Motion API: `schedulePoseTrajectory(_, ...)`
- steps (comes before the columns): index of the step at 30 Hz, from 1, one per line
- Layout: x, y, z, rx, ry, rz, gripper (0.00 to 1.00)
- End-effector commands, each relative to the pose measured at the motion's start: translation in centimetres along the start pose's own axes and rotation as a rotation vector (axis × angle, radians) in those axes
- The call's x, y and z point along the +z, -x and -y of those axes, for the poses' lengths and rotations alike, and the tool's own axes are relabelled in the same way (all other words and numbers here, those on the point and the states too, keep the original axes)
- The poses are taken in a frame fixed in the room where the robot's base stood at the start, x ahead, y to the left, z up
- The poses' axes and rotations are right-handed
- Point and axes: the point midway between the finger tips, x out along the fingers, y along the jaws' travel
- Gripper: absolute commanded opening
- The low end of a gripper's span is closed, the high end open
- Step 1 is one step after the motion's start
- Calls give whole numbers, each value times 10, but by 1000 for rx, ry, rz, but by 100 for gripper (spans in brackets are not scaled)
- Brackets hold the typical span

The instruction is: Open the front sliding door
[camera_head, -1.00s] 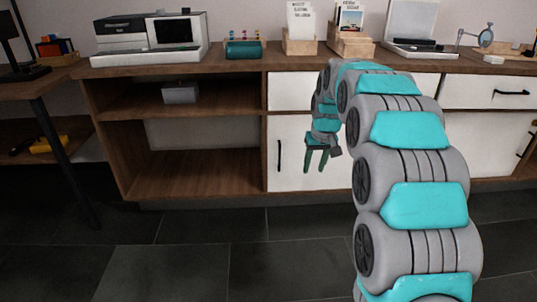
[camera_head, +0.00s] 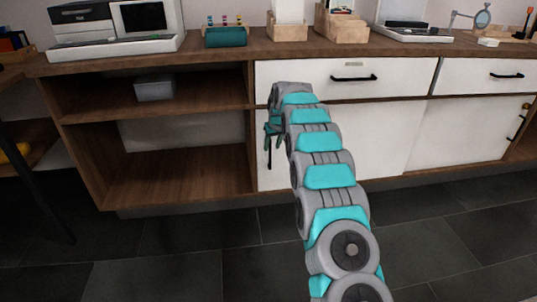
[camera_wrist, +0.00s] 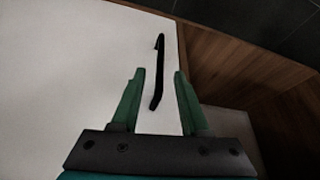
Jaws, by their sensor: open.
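The white sliding door (camera_head: 375,140) below the drawers has a slim black vertical handle (camera_head: 268,153) near its left edge. In the wrist view the door (camera_wrist: 75,70) fills the left side, and the handle (camera_wrist: 158,75) stands upright in the picture, between the lines of my two green fingers. My gripper (camera_head: 273,132) is at the door's left edge, close to the handle and partly hidden by my arm. The wrist view shows my gripper (camera_wrist: 159,78) open, a finger on each side of the handle's lower part. I cannot tell how deep the handle sits between them.
A drawer (camera_head: 300,75) with a black handle (camera_head: 353,78) is just above. Another white door (camera_head: 460,135) is at the right. Open wooden shelves (camera_head: 180,180) with a grey box (camera_head: 154,88) adjoin at the left. The dark tiled floor (camera_head: 200,245) in front is clear.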

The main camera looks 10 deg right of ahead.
Motion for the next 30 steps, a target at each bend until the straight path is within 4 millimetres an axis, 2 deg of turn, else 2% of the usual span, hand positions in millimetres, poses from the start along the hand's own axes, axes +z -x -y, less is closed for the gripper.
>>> schedulePoseTrajectory(3,2,-18,0,-1,0,4,45)
schedulePoseTrajectory(12,2,-58,1,-1,0,4,45)
schedulePoseTrajectory(23,1,-64,1,0,0,1,45)
schedulePoseTrajectory(30,1,-64,1,0,0,1,19)
